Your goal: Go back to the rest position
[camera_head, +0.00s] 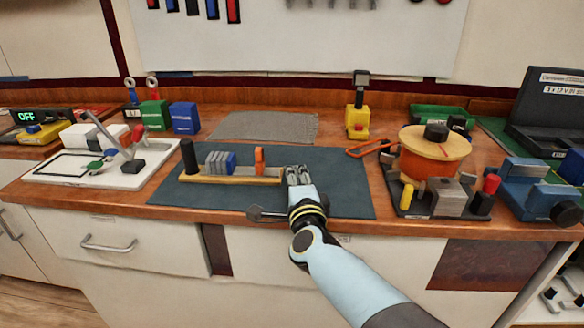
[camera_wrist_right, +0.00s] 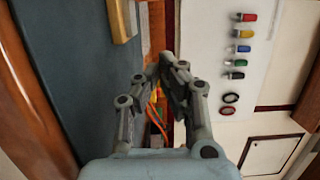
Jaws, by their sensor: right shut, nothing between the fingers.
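My right gripper (camera_head: 298,174) is over the dark blue-grey mat (camera_head: 345,185), at the right end of a yellow rail (camera_head: 230,180). It is shut and holds nothing. In the right wrist view my gripper fingers (camera_wrist_right: 170,65) are close together, with the mat (camera_wrist_right: 75,60) to the left and the rail's end (camera_wrist_right: 121,20) above left. Whether the gripper touches the rail I cannot tell. On the rail stand grey and blue breaker blocks (camera_head: 219,161), an orange piece (camera_head: 259,160) and a black post (camera_head: 189,156) at its left end. My left gripper is not in view.
Right of the mat stands an orange spool (camera_head: 432,165) on a dark base with a blue vise-like tool (camera_head: 525,190) beside it. A yellow device (camera_head: 358,120) and orange loop (camera_head: 368,148) are behind. A white board with a lever (camera_head: 110,165) lies left. The grey pad (camera_head: 265,127) is bare.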

